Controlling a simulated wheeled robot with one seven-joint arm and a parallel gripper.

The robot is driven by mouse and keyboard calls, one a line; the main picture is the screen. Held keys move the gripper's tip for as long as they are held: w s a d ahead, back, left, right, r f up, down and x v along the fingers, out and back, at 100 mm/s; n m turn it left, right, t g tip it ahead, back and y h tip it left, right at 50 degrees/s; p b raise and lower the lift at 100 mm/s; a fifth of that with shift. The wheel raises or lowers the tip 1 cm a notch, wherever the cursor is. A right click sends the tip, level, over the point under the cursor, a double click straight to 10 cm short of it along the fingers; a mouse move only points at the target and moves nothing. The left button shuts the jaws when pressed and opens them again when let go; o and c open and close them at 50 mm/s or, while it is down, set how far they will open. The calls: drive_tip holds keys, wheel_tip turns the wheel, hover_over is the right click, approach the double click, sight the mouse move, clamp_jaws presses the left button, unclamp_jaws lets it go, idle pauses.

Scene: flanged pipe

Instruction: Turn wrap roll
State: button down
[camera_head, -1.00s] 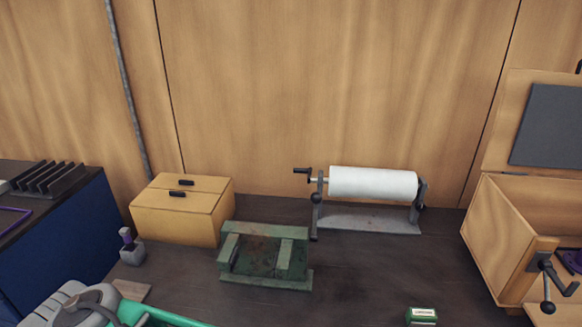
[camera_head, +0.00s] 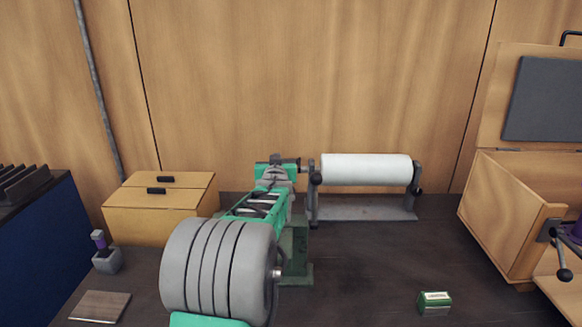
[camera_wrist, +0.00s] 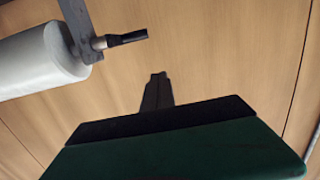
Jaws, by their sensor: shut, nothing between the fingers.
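The wrap roll (camera_head: 366,169) is a white cylinder held level between two grey end brackets on a stand at the back of the bench. Its crank handle is at the roll's left end, partly hidden by my arm in the head view. In the wrist view the roll (camera_wrist: 40,62) is at upper left and the dark crank handle (camera_wrist: 127,39) points right from the bracket. My gripper (camera_wrist: 158,76) is shut and empty, just below and beside the handle in that view, with a visible gap. In the head view my gripper (camera_head: 276,160) is at the handle's left; contact cannot be told there.
A green metal stand (camera_head: 300,262) is partly hidden behind my arm. A wooden two-drawer box (camera_head: 155,222) stands to the left. A small green box (camera_head: 434,302) lies at front right. An open wooden chest (camera_head: 505,215) is at right. The bench between roll and green box is clear.

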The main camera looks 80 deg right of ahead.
drive_tip(key=s+d, duration=0.1)
drive_tip(key=s, duration=0.3)
drive_tip(key=w+d+f+p, duration=0.2)
drive_tip(key=d+f, duration=0.3)
drive_tip(key=d, duration=0.5)
drive_tip(key=shift+w+d+m+g+h+p, duration=0.15)
drive_tip(key=shift+w+m+g+h+p, duration=0.2)
drive_tip(key=shift+p, duration=0.4)
